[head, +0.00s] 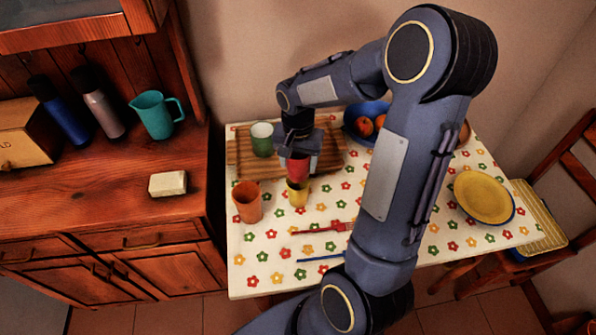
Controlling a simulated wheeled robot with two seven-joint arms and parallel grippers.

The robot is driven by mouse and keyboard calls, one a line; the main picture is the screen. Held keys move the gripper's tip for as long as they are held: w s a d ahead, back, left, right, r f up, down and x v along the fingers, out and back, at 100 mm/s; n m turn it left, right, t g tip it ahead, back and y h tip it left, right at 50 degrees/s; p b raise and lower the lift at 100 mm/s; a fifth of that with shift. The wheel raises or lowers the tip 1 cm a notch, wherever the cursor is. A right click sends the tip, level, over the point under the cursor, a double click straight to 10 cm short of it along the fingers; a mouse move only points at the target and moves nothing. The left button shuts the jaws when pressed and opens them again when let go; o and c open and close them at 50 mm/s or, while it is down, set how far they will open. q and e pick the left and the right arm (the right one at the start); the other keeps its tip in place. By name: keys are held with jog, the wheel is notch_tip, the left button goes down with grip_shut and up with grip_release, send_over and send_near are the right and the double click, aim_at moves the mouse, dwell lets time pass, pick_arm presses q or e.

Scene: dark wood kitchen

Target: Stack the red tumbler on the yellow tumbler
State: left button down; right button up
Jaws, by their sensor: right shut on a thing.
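The red tumbler (298,170) is in my right gripper (299,158), which is shut on it from above. The yellow tumbler (298,195) stands upright on the flowered tablecloth. The red tumbler appears directly over the yellow one and hides part of its rim. I cannot tell whether the two touch or whether the red one is partly inside. The gripper hides the upper part of the red tumbler. My left gripper is not in view.
An orange tumbler (247,201) stands left of the yellow one. A green tumbler (262,139) is on the wooden board (242,158) behind. A blue fruit bowl (353,125), a red fork (322,228), a blue utensil (320,258) and a yellow plate (483,196) are also on the table.

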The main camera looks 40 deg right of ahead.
aim_at(298, 172)
notch_tip(298, 172, down, 3)
jog(key=shift+w+f+b, duration=0.1)
jog(key=shift+b, duration=0.85)
jog(key=shift+f, duration=0.1)
jog(key=shift+f+b, duration=0.55)
jog(key=o, duration=1)
jog(key=shift+c, duration=0.2)
jog(key=shift+r, duration=0.1)
